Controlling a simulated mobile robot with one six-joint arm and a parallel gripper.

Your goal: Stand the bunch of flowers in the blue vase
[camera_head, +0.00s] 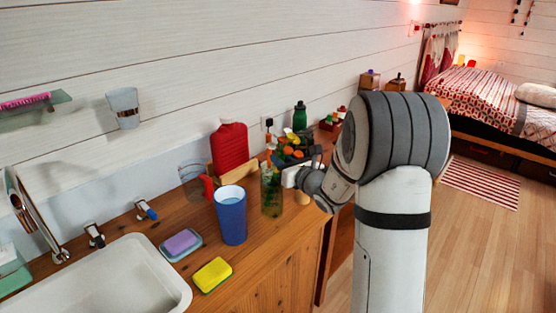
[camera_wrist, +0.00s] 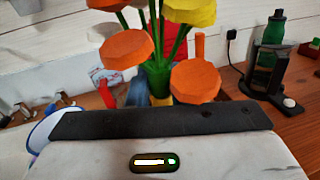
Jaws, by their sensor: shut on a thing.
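The bunch of flowers (camera_head: 291,150), with orange and yellow heads, is above the counter in the head view. In the wrist view the bunch (camera_wrist: 157,72) rises on green stems just beyond my gripper. My gripper (camera_head: 286,174) is shut on it; the fingertips are largely hidden. A clear glass (camera_head: 271,198) is below and in front of the flowers, with green showing in or through it; I cannot tell whether the stems are inside. The blue vase (camera_head: 231,218) stands upright on the counter, left of the glass and apart from my gripper. Its pale rim (camera_wrist: 42,127) shows at the wrist view's left edge.
A red bottle (camera_head: 229,147) and a clear mug with a red handle (camera_head: 194,181) stand behind the vase. A yellow sponge (camera_head: 213,274) and a purple soap (camera_head: 180,242) lie near the sink (camera_head: 125,278). A green bottle (camera_head: 300,116) stands farther back.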

